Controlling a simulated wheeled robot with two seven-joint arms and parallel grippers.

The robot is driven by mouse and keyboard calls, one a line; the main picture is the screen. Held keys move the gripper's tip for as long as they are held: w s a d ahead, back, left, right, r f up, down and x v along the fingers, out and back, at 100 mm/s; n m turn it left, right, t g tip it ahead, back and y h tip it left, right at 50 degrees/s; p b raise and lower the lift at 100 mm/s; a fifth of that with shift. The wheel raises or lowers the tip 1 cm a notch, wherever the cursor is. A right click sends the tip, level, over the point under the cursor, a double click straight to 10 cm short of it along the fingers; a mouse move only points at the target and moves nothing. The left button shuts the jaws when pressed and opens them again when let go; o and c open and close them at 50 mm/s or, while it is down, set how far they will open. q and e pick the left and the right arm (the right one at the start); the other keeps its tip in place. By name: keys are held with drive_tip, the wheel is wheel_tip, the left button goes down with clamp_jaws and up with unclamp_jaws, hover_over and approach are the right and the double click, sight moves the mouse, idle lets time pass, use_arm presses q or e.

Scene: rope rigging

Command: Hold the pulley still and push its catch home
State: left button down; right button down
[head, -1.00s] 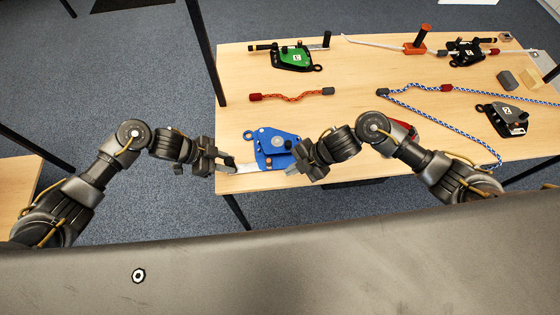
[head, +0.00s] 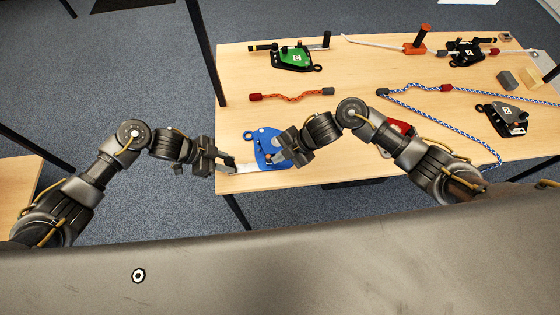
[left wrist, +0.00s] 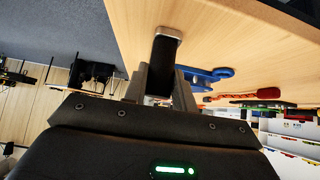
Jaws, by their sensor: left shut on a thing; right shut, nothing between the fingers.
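The blue pulley (head: 264,140) lies near the table's front edge. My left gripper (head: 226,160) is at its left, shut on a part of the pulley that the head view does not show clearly. A pale metal strip (head: 247,168) runs between the gripper and the pulley. In the left wrist view a dark bar with a silver end (left wrist: 165,50) stands at the fingers, with a blue part of the pulley (left wrist: 208,76) beyond. My right gripper (head: 278,157) is shut and empty, its tips over the pulley's lower right side. The catch is hidden or too small to tell; contact is unclear.
A red-orange rope (head: 290,96) and a blue-white rope (head: 420,105) lie on the table (head: 350,130). A red object (head: 398,130) is partly behind my right arm.

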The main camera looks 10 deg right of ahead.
drive_tip(key=shift+w, duration=0.25)
drive_tip(key=s+d, duration=0.3)
drive_tip(key=shift+d+r, duration=0.1)
drive_tip(key=v, duration=0.9)
drive_tip(key=shift+r, duration=0.3)
use_arm(q)
drive_tip(key=c, duration=1.1)
unclamp_jaws()
drive_tip(key=shift+o, duration=0.2)
